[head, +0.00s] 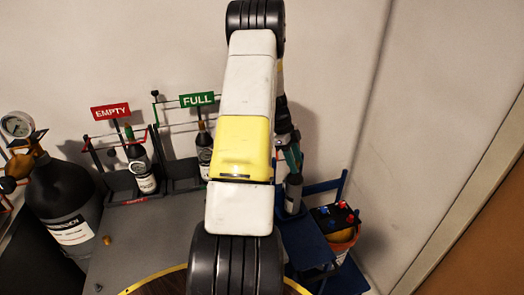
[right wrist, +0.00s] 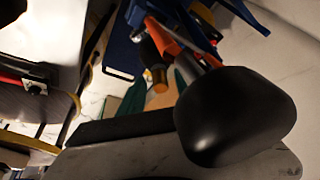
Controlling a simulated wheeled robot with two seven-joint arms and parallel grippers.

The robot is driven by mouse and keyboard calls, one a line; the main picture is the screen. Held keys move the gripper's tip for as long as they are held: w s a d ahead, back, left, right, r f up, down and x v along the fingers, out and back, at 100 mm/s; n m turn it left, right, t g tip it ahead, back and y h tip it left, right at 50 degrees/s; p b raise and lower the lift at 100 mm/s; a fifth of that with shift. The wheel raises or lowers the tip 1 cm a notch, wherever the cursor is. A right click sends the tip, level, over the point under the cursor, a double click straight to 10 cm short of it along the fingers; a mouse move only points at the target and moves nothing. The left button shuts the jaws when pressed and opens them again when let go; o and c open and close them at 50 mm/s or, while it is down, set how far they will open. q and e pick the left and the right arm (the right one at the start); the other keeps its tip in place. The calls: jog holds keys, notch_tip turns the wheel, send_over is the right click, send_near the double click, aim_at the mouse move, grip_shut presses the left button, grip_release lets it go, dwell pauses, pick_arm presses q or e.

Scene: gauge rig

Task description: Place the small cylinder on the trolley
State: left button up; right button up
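A small grey cylinder (head: 293,194) with a pale label stands about upright at the blue trolley (head: 306,246), right of my arm in the head view. Whether its base rests on the trolley is unclear. My right gripper (head: 291,158), dark with teal parts, is right at the cylinder's top. Its fingertips are too small and partly hidden, so I cannot tell whether they grip it. The right wrist view shows a large dark rounded shape that I cannot identify. My left gripper is not in view.
Small cylinders stand in racks under the red EMPTY sign (head: 110,111) and green FULL sign (head: 198,100). A large dark cylinder (head: 66,205) with a gauge is at the left. A box with red and blue knobs (head: 336,217) sits right of the trolley. The wall is close behind.

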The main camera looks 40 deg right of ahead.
jog(key=shift+r, duration=0.1)
jog(key=v, duration=1.2)
jog(key=w+a+r+n+t, duration=0.35)
jog(key=a+r+n, duration=0.25)
jog(key=a, duration=0.4)
jog(key=w+a+r+n+t+y, duration=0.1)
jog(key=a+r+n, duration=0.35)
jog(key=a, duration=0.35)
jog(key=w+a+r+n+t, duration=0.1)
jog(key=a+r+n+t, duration=0.15)
jog(key=a+n, duration=0.45)
jog(key=s+a+r+n+t+y, duration=0.1)
jog(key=s+a+n, duration=0.4)
jog(key=a, duration=0.5)
jog(key=s+a+r+n+t+y, duration=0.1)
jog(key=s+a+r+n+t, duration=0.1)
jog(key=s+a+n, duration=0.4)
jog(key=a+r+n, duration=0.1)
jog(key=a+n, duration=0.3)
jog(key=shift+a+t+y, duration=0.3)
jog(key=shift+c, duration=0.4)
